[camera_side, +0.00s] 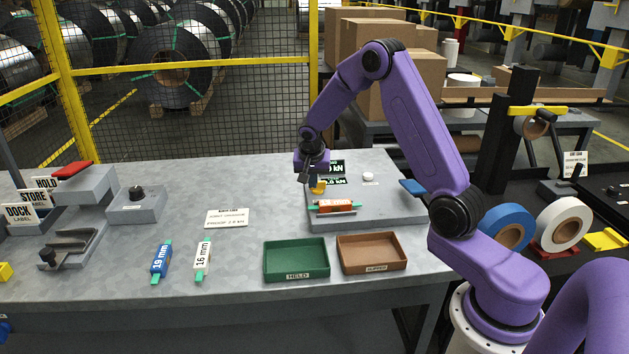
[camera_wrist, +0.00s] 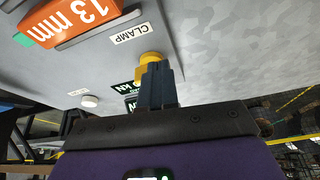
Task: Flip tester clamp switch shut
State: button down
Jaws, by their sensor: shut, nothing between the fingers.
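The tester is a low grey block (camera_side: 385,214) on the right part of the bench. The yellow clamp switch (camera_side: 319,188) stands on its left side; in the wrist view the switch (camera_wrist: 150,57) is beside the CLAMP label (camera_wrist: 131,34). My gripper (camera_side: 306,177) is shut and empty, right at the switch. In the wrist view the closed fingertips (camera_wrist: 154,66) overlap the switch and hide part of it; I cannot tell if they touch. An orange 13 mm piece (camera_side: 334,206) lies on the tester, also in the wrist view (camera_wrist: 75,18).
A green HELD tray (camera_side: 296,277) and a brown tray (camera_side: 372,268) stand in front of the tester. Blue 19 mm (camera_side: 161,261) and white 16 mm (camera_side: 203,260) pieces lie to the left. A white round button (camera_side: 368,177) and dark displays (camera_side: 338,180) are behind the orange piece.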

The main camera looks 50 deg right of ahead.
jog(key=shift+w+m, duration=0.15)
jog(key=shift+m, duration=0.35)
jog(key=shift+w+m+g+h, duration=0.25)
jog(key=shift+m+g, duration=0.25)
jog(key=shift+m, duration=0.6)
jog(key=shift+w+m+g+h, duration=0.15)
jog(key=shift+w+m+g, duration=0.3)
jog(key=shift+m, duration=0.65)
jog(key=shift+w+d+m+g, duration=0.2)
jog(key=shift+m+g, duration=0.25)
jog(key=shift+m, duration=0.55)
jog(key=shift+w+d+m+g, duration=0.15)
jog(key=shift+m+g, duration=0.25)
jog(key=shift+m, duration=0.6)
jog(key=shift+w+d+m+g, duration=0.15)
jog(key=shift+w+m+g, duration=0.15)
jog(key=shift+m, duration=0.6)
jog(key=shift+s, duration=0.1)
jog(key=shift+s+d+f, duration=0.1)
jog(key=shift+s+d, duration=0.25)
jog(key=shift+s, duration=0.45)
